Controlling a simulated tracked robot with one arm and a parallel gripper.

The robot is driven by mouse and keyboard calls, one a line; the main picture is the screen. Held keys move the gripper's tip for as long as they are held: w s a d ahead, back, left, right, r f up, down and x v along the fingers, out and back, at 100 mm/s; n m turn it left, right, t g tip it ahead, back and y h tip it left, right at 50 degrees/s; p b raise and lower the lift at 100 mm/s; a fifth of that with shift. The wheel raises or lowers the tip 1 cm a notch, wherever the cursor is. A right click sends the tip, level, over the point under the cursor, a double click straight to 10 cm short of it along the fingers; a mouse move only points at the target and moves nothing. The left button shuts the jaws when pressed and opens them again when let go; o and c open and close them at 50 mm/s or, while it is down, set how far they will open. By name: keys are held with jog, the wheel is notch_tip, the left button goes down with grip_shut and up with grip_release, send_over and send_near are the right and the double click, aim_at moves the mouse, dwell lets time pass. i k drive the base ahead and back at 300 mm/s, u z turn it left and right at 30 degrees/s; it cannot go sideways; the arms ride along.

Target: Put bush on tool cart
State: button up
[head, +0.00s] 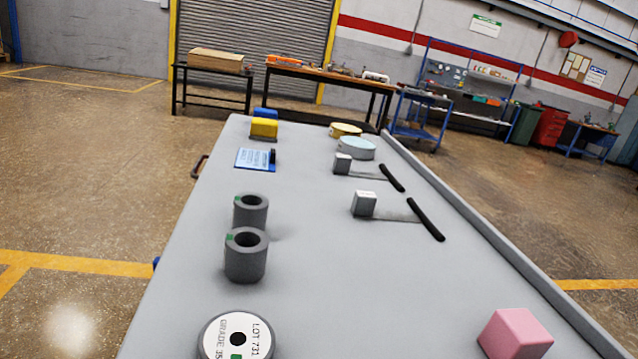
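Two dark grey hollow cylinders stand upright on a long grey top. The nearer bush-like cylinder (245,262) and the farther one (251,212) each have a green mark near the rim. They stand very close, the nearer partly overlapping the farther in the picture; I cannot tell if they touch or which is the task's bush. The grey top (350,290) has a raised edge on its right; I cannot tell if it belongs to the tool cart. A blue wheeled-looking cart (420,112) stands on the floor in the background. My gripper is not in view.
On the grey top are a labelled round disc (237,338), pink cube (514,334), two black-handled tools (425,218) with grey blocks, blue card (256,159), yellow block (264,128) and round tins (357,148). Its centre is clear. Benches (330,78) stand behind.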

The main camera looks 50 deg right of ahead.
aim_at(251, 186)
jog(key=i, duration=1.2)
jog(key=u, duration=0.05)
